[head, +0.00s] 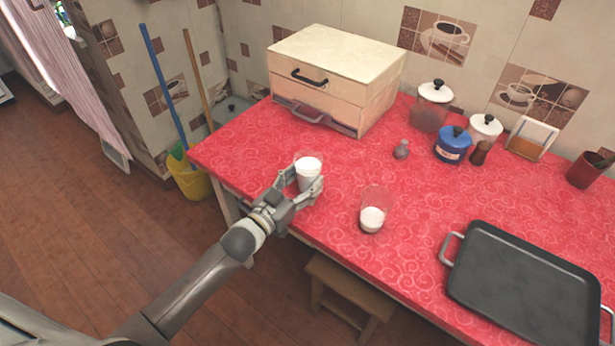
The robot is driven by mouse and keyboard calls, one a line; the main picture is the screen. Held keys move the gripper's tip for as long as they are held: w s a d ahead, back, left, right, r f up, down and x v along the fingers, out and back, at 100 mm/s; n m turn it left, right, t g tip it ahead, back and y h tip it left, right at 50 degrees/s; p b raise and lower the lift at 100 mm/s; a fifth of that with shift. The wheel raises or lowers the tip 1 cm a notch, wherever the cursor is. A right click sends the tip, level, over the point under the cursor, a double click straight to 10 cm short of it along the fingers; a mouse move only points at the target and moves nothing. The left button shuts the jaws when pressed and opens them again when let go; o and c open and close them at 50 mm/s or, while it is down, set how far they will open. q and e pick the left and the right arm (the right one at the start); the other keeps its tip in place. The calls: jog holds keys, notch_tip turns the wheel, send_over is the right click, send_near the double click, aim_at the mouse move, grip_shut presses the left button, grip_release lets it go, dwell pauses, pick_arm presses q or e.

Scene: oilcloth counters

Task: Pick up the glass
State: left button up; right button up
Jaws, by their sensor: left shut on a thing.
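A glass with white contents (308,172) is at the front left part of the red counter. My left gripper (302,187) has its fingers around the lower part of this glass and is shut on it. The glass looks upright; I cannot tell whether its base touches the counter. A second glass (373,212), also with white contents, stands on the counter to the right, apart from the gripper. My right gripper is not in view.
The red oilcloth counter (420,200) holds a wooden drawer box (335,85), a dark tray (525,285), a blue canister (453,146) and several jars at the back. A stool (345,290) stands below the front edge. A yellow bucket (190,182) is on the floor at left.

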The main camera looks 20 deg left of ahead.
pick_arm(q)
jog(key=shift+r, duration=0.25)
jog(key=shift+r, duration=1.05)
jog(key=s+r, duration=1)
jog(key=s, duration=0.3)
jog(key=shift+s+a+r+p, duration=0.25)
jog(key=shift+s+a+p, duration=0.15)
jog(key=shift+p, duration=0.05)
jog(key=shift+s, duration=0.1)
dwell(0.4)
